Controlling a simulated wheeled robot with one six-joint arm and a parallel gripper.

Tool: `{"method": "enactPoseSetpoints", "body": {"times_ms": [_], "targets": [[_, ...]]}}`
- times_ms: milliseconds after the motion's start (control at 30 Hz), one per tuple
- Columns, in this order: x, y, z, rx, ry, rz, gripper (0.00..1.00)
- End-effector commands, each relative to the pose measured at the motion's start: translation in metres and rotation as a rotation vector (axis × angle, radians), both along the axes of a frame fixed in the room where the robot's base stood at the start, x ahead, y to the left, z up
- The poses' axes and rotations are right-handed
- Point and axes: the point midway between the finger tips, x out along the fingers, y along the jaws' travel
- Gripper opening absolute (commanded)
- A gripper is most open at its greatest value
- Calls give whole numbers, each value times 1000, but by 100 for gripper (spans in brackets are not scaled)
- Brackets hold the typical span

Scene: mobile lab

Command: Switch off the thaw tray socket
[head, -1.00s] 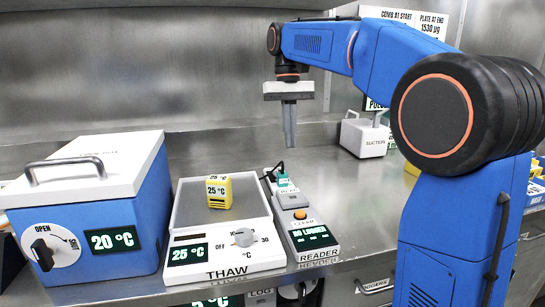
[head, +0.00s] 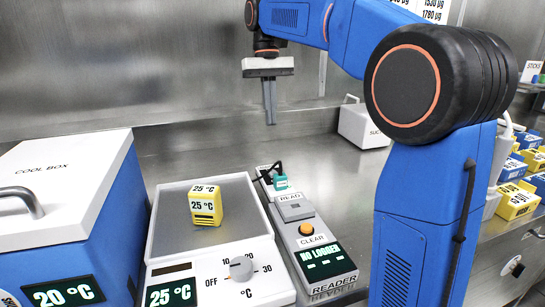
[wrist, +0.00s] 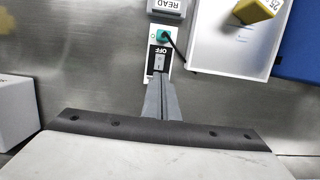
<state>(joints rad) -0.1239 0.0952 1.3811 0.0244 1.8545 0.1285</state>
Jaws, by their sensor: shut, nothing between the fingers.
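The thaw tray (head: 160,235) is a white unit with a grey plate, a dial and a green 25 °C display. Its socket (wrist: 151,67) is a small white block in the wrist view, with a green plug (wrist: 163,36), a black cable, a label reading OFF and a small grey switch (wrist: 159,60). In the head view the plug (head: 280,183) shows behind the reader, and the switch cannot be made out. My gripper (head: 271,123) is shut and empty, pointing down above the bench. In the wrist view its fingertips (wrist: 161,78) appear just below the switch; contact cannot be told.
A yellow 25 °C block (head: 205,207) sits on the tray. The reader (head: 325,268) stands right of the tray, the blue cool box (head: 105,225) left. A white box (head: 362,125) is at the back right. Bare bench lies between reader and my arm.

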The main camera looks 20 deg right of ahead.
Motion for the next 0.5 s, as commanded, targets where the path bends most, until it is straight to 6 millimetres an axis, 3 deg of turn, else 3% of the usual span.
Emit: {"method": "enactPoseSetpoints", "body": {"times_ms": [167, 500], "targets": [[-3, 0, -12, 0, 2, 0, 0], [-14, 0, -68, 0, 3, 0, 0]]}}
